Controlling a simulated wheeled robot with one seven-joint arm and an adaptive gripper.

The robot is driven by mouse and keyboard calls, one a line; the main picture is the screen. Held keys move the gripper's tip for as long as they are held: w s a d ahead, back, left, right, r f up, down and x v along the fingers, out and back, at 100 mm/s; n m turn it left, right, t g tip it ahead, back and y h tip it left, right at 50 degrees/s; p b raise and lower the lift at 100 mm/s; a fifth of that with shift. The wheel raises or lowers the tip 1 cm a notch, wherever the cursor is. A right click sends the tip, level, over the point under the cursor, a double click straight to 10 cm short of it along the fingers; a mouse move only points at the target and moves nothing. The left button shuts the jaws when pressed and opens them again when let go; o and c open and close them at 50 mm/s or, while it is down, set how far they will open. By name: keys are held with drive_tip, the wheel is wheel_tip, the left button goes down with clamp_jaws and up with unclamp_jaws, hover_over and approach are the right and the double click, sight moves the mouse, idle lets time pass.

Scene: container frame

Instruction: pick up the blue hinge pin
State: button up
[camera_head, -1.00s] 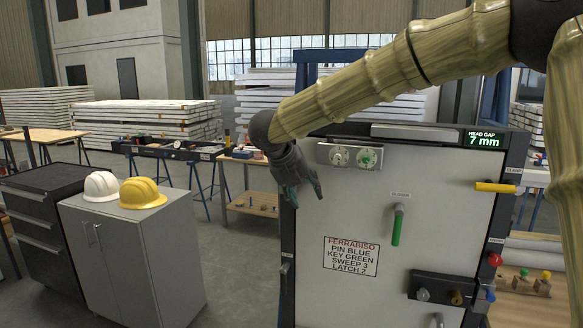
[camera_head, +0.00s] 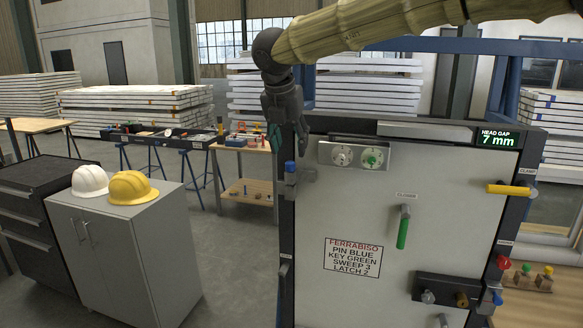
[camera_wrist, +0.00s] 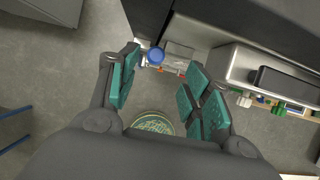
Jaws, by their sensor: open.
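The blue hinge pin (camera_head: 290,168) stands upright at the upper left edge of the pale panel, by a metal hinge bracket (camera_head: 308,174). In the wrist view its round blue top (camera_wrist: 155,56) shows between the fingertips, nearer the left finger. My gripper (camera_head: 288,142) points down just above the pin, its teal-padded fingers apart. In the wrist view my gripper (camera_wrist: 162,70) is open with nothing held. Whether a finger touches the pin cannot be told.
A dial plate (camera_head: 357,156) sits right of the pin on the pale panel (camera_head: 450,200). A green handle (camera_head: 403,233), yellow clamp handle (camera_head: 508,189) and another blue knob (camera_head: 497,298) are farther right. A grey cabinet (camera_head: 130,250) with two helmets stands left, across open floor.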

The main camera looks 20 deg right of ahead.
sight(291, 162)
drive_tip(key=shift+w+f+p, duration=0.35)
drive_tip(key=shift+w+f, duration=0.7)
drive_tip(key=shift+w, duration=0.1)
drive_tip(key=shift+w+d+f+p, duration=0.15)
drive_tip(key=shift+f+p, duration=0.1)
drive_tip(key=shift+f, duration=0.25)
drive_tip(key=shift+s+d+f+p, duration=0.1)
drive_tip(key=shift+d+f+p, duration=0.15)
drive_tip(key=shift+f, duration=0.25)
drive_tip(key=shift+w+d+f+p, duration=0.1)
drive_tip(key=shift+f+p, duration=0.2)
drive_tip(key=shift+f, duration=0.2)
drive_tip(key=shift+w+f, duration=0.25)
drive_tip(key=shift+f, duration=0.05)
drive_tip(key=shift+s+r, duration=0.1)
drive_tip(key=shift+s, duration=0.15)
drive_tip(key=shift+c, duration=0.7)
clamp_jaws()
